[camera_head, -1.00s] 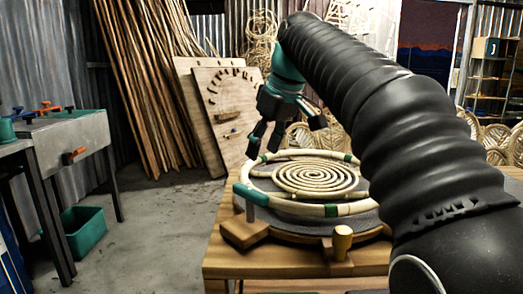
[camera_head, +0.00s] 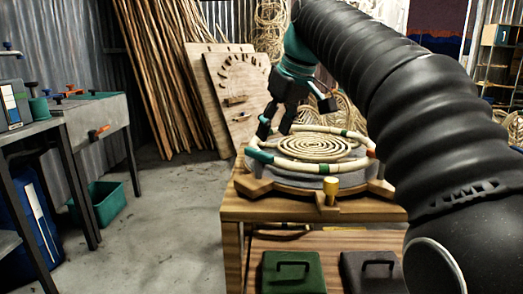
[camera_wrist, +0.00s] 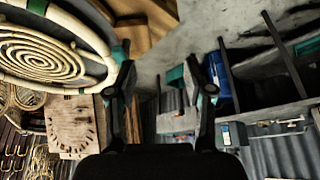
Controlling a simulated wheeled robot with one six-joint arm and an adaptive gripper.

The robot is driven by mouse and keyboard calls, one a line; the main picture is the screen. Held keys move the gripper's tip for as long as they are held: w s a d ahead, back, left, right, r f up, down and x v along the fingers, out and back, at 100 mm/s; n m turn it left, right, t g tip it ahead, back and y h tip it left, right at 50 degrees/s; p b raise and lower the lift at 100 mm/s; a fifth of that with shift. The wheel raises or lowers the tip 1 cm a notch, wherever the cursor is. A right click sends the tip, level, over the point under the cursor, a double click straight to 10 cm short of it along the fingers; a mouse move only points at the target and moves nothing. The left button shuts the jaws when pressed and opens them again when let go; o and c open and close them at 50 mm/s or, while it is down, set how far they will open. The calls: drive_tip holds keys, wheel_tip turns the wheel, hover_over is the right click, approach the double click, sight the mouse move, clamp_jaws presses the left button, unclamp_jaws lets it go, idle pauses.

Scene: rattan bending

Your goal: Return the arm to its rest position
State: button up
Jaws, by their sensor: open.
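My gripper (camera_head: 294,116) hangs at the end of my dark ribbed arm in the head view, fingers spread and pointing down. It is empty and shows near the back left of a pale rattan ring (camera_head: 322,168) with green bands. A flat spiral rattan coil (camera_head: 312,147) lies inside the ring. In the wrist view, the two fingers (camera_wrist: 166,82) are apart with nothing between them. The ring (camera_wrist: 98,38) and coil (camera_wrist: 40,58) show at upper left there, beside the left finger. My arm hides the right side of the ring in the head view.
A grey tool bench (camera_head: 97,119) and green bin (camera_head: 103,203) stand left. Floor between is clear.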

drive_tip(key=s+d+f+m+h, duration=0.1)
drive_tip(key=d+f+m, duration=0.1)
drive_tip(key=f, duration=0.5)
drive_tip(key=s+d+f+m, duration=0.1)
drive_tip(key=d+f+m, duration=0.15)
drive_tip(key=f, duration=0.35)
drive_tip(key=s+d+f+m+t+h, duration=0.1)
drive_tip(key=s+d+f+m, duration=0.1)
drive_tip(key=s+d+f, duration=0.2)
drive_tip(key=s+d+f+m+t+h, duration=0.1)
drive_tip(key=s+d+f, duration=0.3)
drive_tip(key=s+f, duration=0.7)
drive_tip(key=s, duration=0.8)
drive_tip(key=shift+d+m, duration=0.15)
drive_tip(key=shift+m, duration=0.2)
